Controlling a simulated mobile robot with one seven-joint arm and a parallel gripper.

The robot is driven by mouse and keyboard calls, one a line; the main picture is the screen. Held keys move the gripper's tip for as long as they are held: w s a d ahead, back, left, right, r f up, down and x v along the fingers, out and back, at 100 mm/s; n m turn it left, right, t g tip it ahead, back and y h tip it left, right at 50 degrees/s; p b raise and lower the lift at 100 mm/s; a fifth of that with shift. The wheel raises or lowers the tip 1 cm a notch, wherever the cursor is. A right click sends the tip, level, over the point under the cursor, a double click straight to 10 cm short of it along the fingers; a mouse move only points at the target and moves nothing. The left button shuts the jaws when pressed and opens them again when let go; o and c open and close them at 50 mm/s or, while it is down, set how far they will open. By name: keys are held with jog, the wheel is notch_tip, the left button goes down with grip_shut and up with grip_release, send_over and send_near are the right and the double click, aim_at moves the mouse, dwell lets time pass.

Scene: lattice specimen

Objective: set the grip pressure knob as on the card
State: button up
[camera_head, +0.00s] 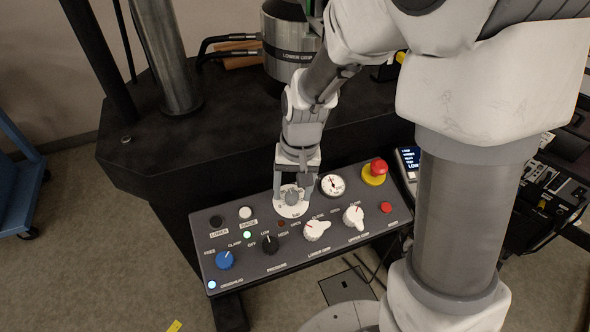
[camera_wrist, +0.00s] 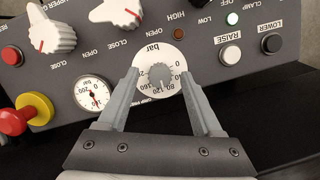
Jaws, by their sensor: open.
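The grip pressure knob (camera_wrist: 160,75) is a small grey knob on a round white dial marked "bar" with numbers. It sits on the dark control panel (camera_head: 262,268). In the head view the knob (camera_head: 292,198) is partly covered by my gripper (camera_head: 293,190). My gripper also shows in the wrist view (camera_wrist: 161,71), open, with one finger on each side of the knob. I cannot tell whether the fingers touch it or which number it points at. A small lit screen (camera_head: 410,157) right of the panel reads "LOW" at the bottom; its other text is too small. I see no clear paper card.
A round pressure gauge (camera_head: 332,185) sits right of the dial, then a red emergency button (camera_head: 375,171) on yellow. Two white knobs (camera_head: 316,230) (camera_head: 353,216), a blue knob (camera_head: 224,259) and a black knob (camera_head: 268,243) stand in front. A steel column (camera_head: 168,60) rises behind.

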notch_tip(320, 180, up, 17)
jog(key=d+p, duration=0.1)
jog(key=p, duration=0.3)
jog(key=shift+d, duration=0.35)
notch_tip(320, 180, up, 8)
jog(key=t+p, duration=0.2)
jog(key=p, duration=0.1)
send_over(301, 204)
jog(key=s+d, duration=0.4)
jog(key=s, duration=0.1)
jog(key=s+d+r+n+t+h+p, duration=0.1)
jog(key=s+d+r+t+p, duration=0.2)
jog(key=s+r, duration=0.3)
jog(key=shift+s+d+t+p, duration=0.3)
jog(key=shift+s+d+p, duration=0.4)
jog(key=shift+d, duration=0.1)
